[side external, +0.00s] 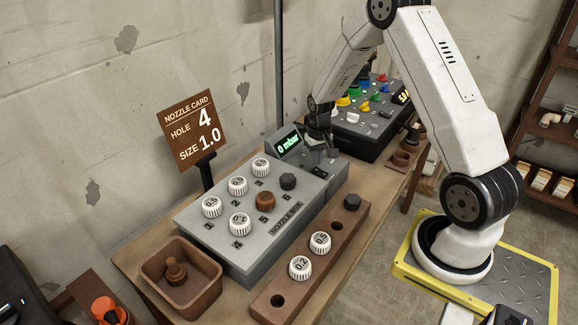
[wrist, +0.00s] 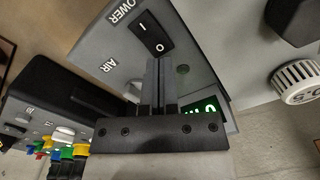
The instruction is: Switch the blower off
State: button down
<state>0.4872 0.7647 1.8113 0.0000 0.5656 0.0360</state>
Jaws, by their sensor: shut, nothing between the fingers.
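The grey nozzle box (side external: 226,238) stands on the bench. Its green display (side external: 289,145) reads 0 mbar and is partly hidden in the wrist view (wrist: 203,108). The black power rocker switch (wrist: 151,33), marked I and O, shows in the wrist view beside the word POWER. I cannot tell which side is pressed in. My gripper (wrist: 158,65) is shut and empty, its fingertips right at the O end of the switch; I cannot tell if they touch it.
White numbered nozzles and a brown one sit in the box. A brown rack (side external: 325,264) with nozzles lies in front, a brown tray (side external: 181,277) at left. The nozzle card (side external: 193,130) stands behind. A dark panel with coloured knobs (side external: 357,118) stands beyond my gripper.

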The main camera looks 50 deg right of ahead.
jog(key=shift+f, duration=1.2)
dwell(1.6)
jog(key=shift+r, duration=3.5)
jog(key=shift+a, duration=0.1)
jog(key=shift+a+r, duration=0.15)
jog(key=shift+a, duration=0.05)
jog(key=s+a+r+n+t, duration=0.1)
jog(key=s+a+r+n, duration=0.1)
jog(key=a, duration=0.4)
jog(key=s+a+r+n, duration=0.2)
jog(key=s+a, duration=0.3)
jog(key=a, duration=0.2)
jog(key=s+a+r+n+t, duration=0.1)
jog(key=s+a+r+n, duration=0.1)
jog(key=s+a, duration=0.2)
jog(key=shift+s+a+r+t, duration=0.25)
jog(key=shift+a+r+t, duration=0.1)
jog(key=shift+a, duration=1.35)
